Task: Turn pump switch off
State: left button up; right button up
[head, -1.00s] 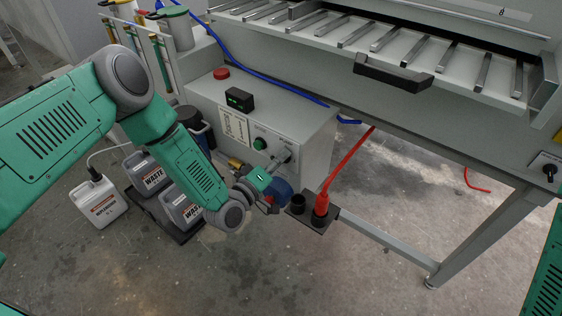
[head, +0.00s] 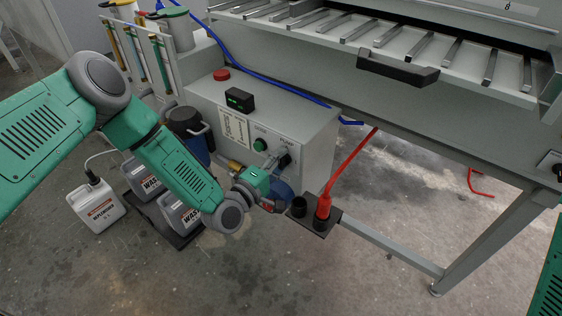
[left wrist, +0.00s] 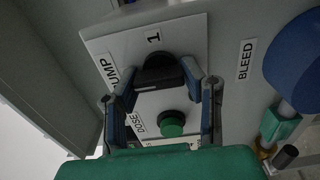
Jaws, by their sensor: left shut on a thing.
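The pump switch is a black rotary knob (left wrist: 158,70) on a white plate marked "PUMP", with a "1" above it in the left wrist view. In the head view the dark knob (head: 284,159) is on the front of the grey control box, partly hidden by my gripper. My left gripper (left wrist: 160,82) has a finger on each side of the knob and is shut on it. In the head view my left gripper (head: 275,172) is small and its fingers are hard to make out. My right gripper is out of view.
A green DOSE button (left wrist: 173,124) is close to the knob, between my fingers in the wrist view. A blue round part (left wrist: 297,55) is beside the BLEED label. A red plug (head: 324,204) stands in a bracket below.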

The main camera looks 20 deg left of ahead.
pick_arm(q)
jog(key=shift+s+f, duration=0.3)
jog(key=shift+f, duration=0.15)
jog(key=o, duration=1.2)
jog(key=shift+w+a+r, duration=0.1)
jog(key=shift+r, duration=0.1)
jog(key=v, duration=1.2)
